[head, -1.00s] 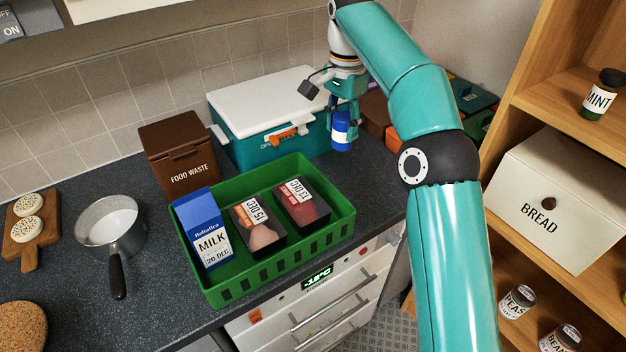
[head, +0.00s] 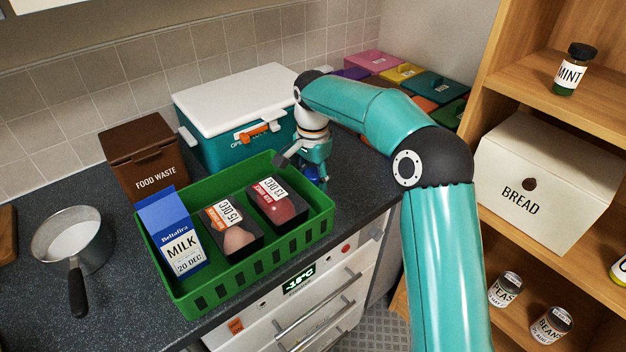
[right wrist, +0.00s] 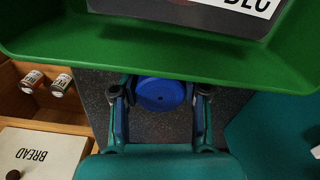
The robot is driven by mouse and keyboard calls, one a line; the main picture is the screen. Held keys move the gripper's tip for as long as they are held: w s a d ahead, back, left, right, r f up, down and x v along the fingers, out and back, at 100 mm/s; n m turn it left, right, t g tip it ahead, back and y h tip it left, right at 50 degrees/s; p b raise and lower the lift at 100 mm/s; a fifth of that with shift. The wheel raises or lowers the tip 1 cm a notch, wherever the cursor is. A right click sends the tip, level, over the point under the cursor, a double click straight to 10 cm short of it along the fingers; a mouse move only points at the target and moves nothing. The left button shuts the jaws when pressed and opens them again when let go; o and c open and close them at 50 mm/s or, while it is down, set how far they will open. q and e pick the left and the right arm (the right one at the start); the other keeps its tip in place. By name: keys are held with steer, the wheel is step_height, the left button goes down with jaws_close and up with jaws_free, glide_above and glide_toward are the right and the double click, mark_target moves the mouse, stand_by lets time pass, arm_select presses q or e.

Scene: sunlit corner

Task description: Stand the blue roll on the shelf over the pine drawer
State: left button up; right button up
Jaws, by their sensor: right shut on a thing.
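My right gripper (head: 315,172) is shut on the blue roll (right wrist: 160,93), low over the counter by the green crate's far right end. In the head view the roll is mostly hidden by the gripper and crate. I cannot tell whether it touches the counter. A pine shelf unit (head: 545,95) stands at the right. I cannot make out a pine drawer. My left gripper is out of view.
The green crate (head: 245,275) holds a milk carton (head: 180,240) and two packs. A teal cooler (head: 215,148) and a brown food waste bin (head: 150,165) stand behind. A mint jar (head: 572,72), bread box (head: 540,190) and cans (head: 505,290) occupy the shelves.

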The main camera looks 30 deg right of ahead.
steer(key=shift+f, duration=0.15)
steer(key=o, duration=1.2)
